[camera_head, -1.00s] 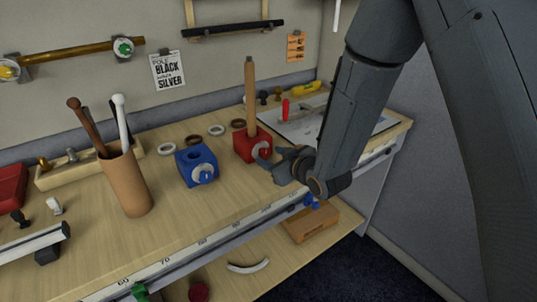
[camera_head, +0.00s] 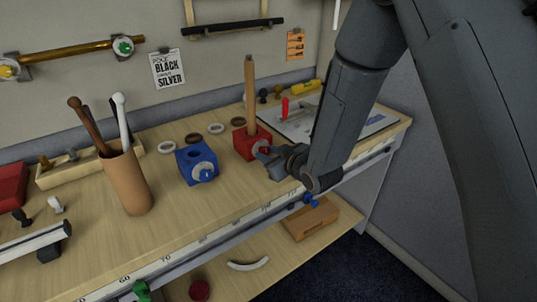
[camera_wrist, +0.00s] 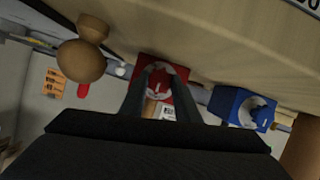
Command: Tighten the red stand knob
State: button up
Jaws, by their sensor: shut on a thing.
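The red stand (camera_head: 243,146) is a red block on the table, with an upright wooden rod (camera_head: 250,95) in its top. Its red knob sits in front of a pale disc on the front face, and the disc and knob show in the wrist view (camera_wrist: 159,80). My gripper (camera_head: 266,154) is at this front face, its two fingers on either side of the knob. In the wrist view my fingers (camera_wrist: 158,84) close on the knob and hide its sides. The knob's exact turn is hard to tell.
A blue stand (camera_head: 190,160) with a blue knob stands just left of the red one. A brown cup (camera_head: 127,180) with sticks is further left. A board (camera_head: 350,127) with a red-handled tool lies behind my forearm. The table's front edge runs below my gripper.

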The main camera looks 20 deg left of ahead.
jog(key=shift+m, duration=0.3)
jog(key=m+g, duration=0.1)
jog(key=m+g+y, duration=0.1)
jog(key=m, duration=0.1)
jog(key=shift+w+d+y, duration=0.2)
jog(key=shift+y, duration=0.1)
jog(key=shift+w+f+m+g+y+p, duration=0.15)
jog(key=shift+m+g+y, duration=0.3)
jog(key=shift+m, duration=0.45)
jog(key=shift+s+r+m+g+y+p, duration=0.15)
jog(key=shift+m+g+y, duration=0.1)
jog(key=shift+m+y, duration=0.5)
jog(key=shift+w+f+m, duration=0.1)
jog(key=shift+m, duration=0.15)
jog(key=o, duration=1)
jog(key=shift+o, duration=0.2)
